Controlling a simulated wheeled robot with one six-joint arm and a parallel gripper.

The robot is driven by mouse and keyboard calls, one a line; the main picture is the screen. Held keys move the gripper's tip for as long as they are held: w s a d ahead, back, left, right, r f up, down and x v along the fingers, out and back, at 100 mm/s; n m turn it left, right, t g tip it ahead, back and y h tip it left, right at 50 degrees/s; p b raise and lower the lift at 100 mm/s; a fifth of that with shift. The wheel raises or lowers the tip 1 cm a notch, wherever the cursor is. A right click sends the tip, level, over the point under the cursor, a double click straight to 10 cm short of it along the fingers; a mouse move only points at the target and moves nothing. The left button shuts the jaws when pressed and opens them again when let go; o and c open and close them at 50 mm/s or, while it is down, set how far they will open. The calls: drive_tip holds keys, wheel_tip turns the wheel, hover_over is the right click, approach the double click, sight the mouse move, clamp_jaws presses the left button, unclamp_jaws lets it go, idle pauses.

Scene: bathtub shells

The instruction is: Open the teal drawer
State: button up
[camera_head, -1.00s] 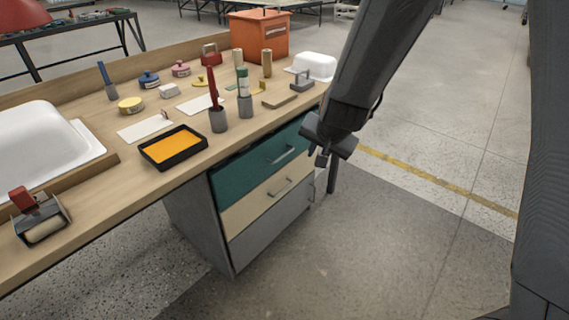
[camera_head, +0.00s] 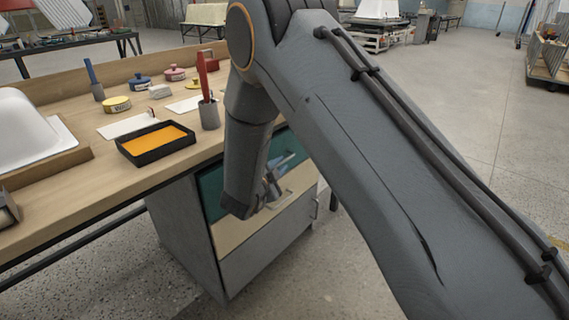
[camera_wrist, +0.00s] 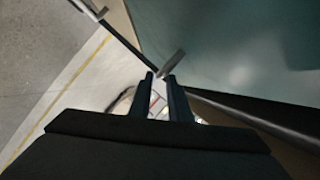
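The teal drawer (camera_head: 210,190) is the top drawer of the cabinet under the workbench, and it looks shut. My arm covers much of its front in the head view. Its grey bar handle (camera_head: 284,160) shows just right of my wrist. My gripper (camera_head: 273,183) is close to the drawer front by the handle. In the wrist view the teal front (camera_wrist: 240,45) fills the upper right. The fingers of my gripper (camera_wrist: 161,80) are apart, with the handle (camera_wrist: 172,64) at their tips. I cannot tell whether they touch it.
The cream drawer (camera_head: 236,233) and a grey door or drawer (camera_head: 265,255) lie below. The workbench (camera_head: 80,180) above holds a black tray of orange paint (camera_head: 157,142) and a grey cup (camera_head: 209,116) with a red-handled tool. The floor on the right is clear.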

sight(283, 162)
drive_tip(key=shift+b+x, duration=0.3)
drive_tip(key=shift+x, duration=2.1)
drive_tip(key=shift+s, duration=0.1)
clamp_jaws()
